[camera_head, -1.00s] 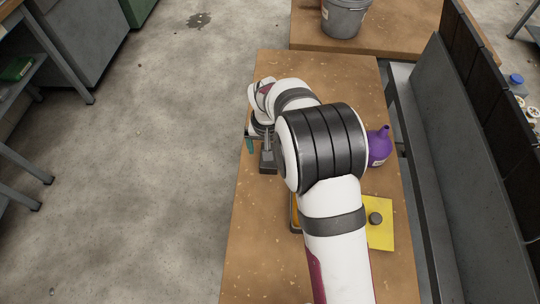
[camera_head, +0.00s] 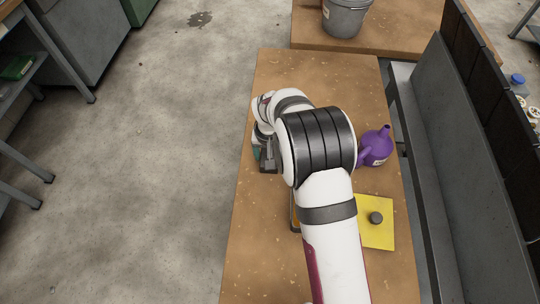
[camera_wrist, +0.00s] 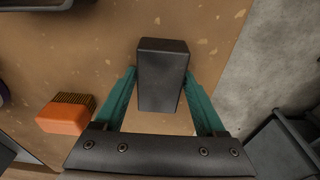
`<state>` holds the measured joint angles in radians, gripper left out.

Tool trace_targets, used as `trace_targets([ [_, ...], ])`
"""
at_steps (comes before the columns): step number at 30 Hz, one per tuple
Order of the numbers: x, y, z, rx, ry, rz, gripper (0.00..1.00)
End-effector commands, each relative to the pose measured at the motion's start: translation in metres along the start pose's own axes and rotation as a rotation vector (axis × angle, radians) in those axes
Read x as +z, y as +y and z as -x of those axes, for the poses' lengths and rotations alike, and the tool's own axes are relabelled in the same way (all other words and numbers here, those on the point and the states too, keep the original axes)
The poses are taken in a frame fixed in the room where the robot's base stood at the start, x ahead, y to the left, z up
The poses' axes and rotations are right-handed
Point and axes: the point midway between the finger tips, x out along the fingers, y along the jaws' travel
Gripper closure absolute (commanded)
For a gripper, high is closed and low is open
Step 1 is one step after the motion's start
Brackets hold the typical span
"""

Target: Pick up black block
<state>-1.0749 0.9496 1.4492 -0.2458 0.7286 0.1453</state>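The black block (camera_wrist: 162,72) lies between my gripper's two teal fingers in the wrist view, over the brown tabletop. My gripper (camera_wrist: 161,75) is open around it, with one finger on each side. The gaps at the fingertips are narrow, and I cannot tell whether either finger touches. In the head view the dark block (camera_head: 269,158) is partly hidden by my arm, near the table's left edge. One teal finger of my gripper (camera_head: 257,153) shows just left of it there.
An orange brush (camera_wrist: 66,113) lies left of the gripper in the wrist view. A purple spouted container (camera_head: 375,148) stands right of my arm. A yellow plate with a dark knob (camera_head: 378,234) lies nearer. The table's far end (camera_head: 315,70) is clear.

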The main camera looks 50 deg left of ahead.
Motion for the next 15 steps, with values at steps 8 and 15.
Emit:
trace_targets([
  [8,0.0001,-0.0001,0.0000,0.000,0.000,0.000,0.80],
  [15,0.0002,-0.0001,0.0000,0.000,0.000,0.000,1.00],
])
